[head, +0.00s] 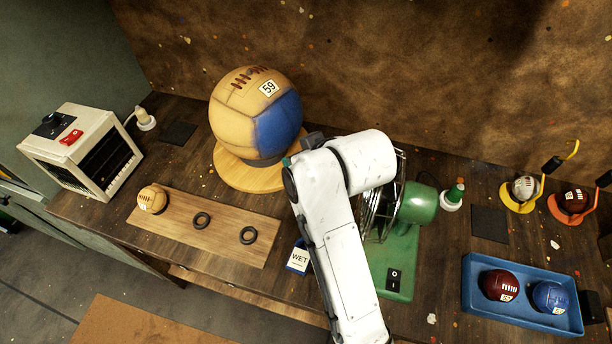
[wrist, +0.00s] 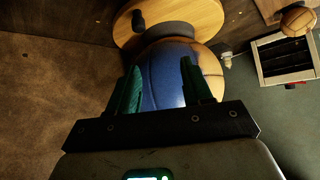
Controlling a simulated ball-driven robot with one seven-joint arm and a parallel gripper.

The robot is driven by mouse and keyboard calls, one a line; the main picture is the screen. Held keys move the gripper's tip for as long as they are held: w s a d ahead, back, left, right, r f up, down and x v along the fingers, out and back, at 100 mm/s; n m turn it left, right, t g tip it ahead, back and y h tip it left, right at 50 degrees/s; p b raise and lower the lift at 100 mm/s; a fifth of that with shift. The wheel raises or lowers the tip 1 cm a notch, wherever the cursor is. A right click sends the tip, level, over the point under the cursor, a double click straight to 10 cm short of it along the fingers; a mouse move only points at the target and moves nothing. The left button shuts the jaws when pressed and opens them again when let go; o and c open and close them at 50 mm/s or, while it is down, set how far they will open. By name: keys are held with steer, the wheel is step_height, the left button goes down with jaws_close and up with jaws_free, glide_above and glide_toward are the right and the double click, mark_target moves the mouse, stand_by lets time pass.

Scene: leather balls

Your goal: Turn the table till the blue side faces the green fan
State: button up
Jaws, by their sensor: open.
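A big tan leather ball (head: 238,105) with laces and a "59" tag sits on a round wooden turntable (head: 232,176). Its blue side (head: 277,124) faces right and partly to the front in the head view. The green fan (head: 418,203) stands to the right, its wire cage partly hidden by my arm. In the head view my arm hides most of my gripper. In the wrist view my gripper (wrist: 160,64) is open, with green fingers and nothing held. The blue side (wrist: 168,78) shows between and beyond the fingers; contact cannot be told.
A cream heater (head: 88,150) stands at the left. A board (head: 205,228) with a small ball and two rings lies in front. A "WET" pot (head: 299,259) is beside my arm. A blue tray (head: 520,318) with two balls is at the right.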

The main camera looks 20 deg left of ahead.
steer(key=s+d+r, duration=0.2)
steer(key=s+r, duration=0.1)
steer(key=s, duration=0.3)
steer(key=shift+s+d+b, duration=0.15)
steer(key=shift+s+b, duration=0.05)
steer(key=shift+b, duration=0.15)
